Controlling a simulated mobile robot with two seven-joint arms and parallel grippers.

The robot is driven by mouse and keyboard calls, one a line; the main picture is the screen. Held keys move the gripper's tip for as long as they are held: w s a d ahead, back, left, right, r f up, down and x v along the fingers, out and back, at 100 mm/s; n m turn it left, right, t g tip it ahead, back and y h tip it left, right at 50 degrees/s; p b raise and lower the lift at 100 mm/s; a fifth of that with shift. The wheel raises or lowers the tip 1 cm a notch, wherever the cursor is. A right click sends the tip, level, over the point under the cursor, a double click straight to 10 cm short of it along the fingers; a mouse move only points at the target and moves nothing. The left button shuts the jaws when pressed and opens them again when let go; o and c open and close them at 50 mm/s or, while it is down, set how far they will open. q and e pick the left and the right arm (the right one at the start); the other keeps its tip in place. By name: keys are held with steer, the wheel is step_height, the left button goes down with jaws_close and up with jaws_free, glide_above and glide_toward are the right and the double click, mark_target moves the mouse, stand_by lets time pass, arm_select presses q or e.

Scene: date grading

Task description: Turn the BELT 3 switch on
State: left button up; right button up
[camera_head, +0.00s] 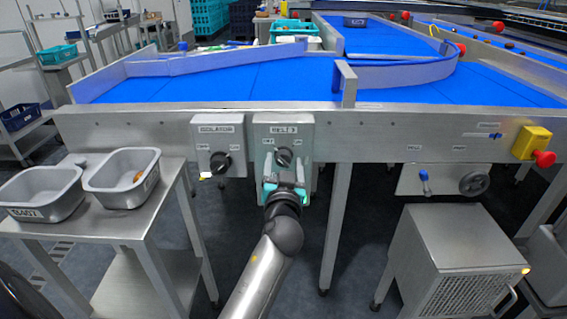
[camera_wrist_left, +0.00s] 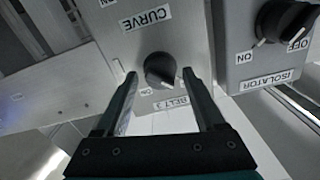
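The BELT 3 switch is a dark round knob (camera_head: 284,157) on a grey box (camera_head: 301,126) on the front of the conveyor frame. The knob also shows in the left wrist view (camera_wrist_left: 159,70), where the picture is turned over and the BELT 3 label (camera_wrist_left: 171,103) reads below it. An ON label (camera_wrist_left: 146,92) is near the knob; I cannot tell surely where the knob points. My left gripper (camera_head: 284,168) is open in front of the box. Its fingertips (camera_wrist_left: 159,73) appear on either side of the knob, apart from it. My right gripper is not in view.
The ISOLATOR box (camera_head: 204,133) with its black knob (camera_head: 220,162) is close on the left. A table (camera_head: 70,228) with two grey bins stands left. A yellow box with a red button (camera_head: 543,158) is far right. A metal cabinet (camera_head: 452,245) stands below right.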

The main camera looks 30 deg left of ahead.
arm_select(q)
jaws_close()
stand_by(0.3)
